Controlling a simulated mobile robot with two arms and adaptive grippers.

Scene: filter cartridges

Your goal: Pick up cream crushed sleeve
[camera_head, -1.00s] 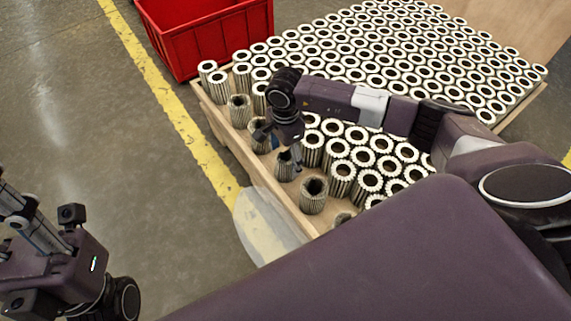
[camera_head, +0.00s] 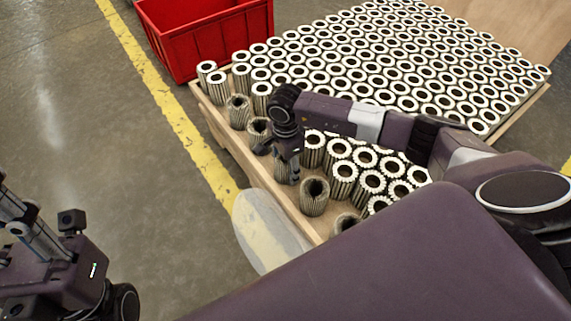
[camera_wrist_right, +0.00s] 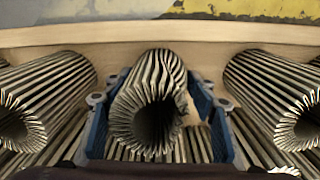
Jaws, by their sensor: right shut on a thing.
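The cream crushed sleeve (camera_wrist_right: 155,90) is a pleated, hollow tube with a dark torn dent in its right side near the open end. In the right wrist view it is in the middle, between the two blue fingers of my right gripper (camera_wrist_right: 158,122), which are shut on it. In the head view my right gripper (camera_head: 288,165) reaches down into the front row of sleeves and hides most of the held one. The sleeve still appears to be in its place in the row. My left arm (camera_head: 60,270) is at the lower left, and its fingers cannot be made out.
Similar sleeves stand close on both sides, one at left (camera_wrist_right: 50,95) and one at right (camera_wrist_right: 275,95). Many white-topped cartridges (camera_head: 400,65) fill the wooden tray (camera_head: 222,128) behind. A red crate (camera_head: 215,40) stands at the back. The floor at left is clear.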

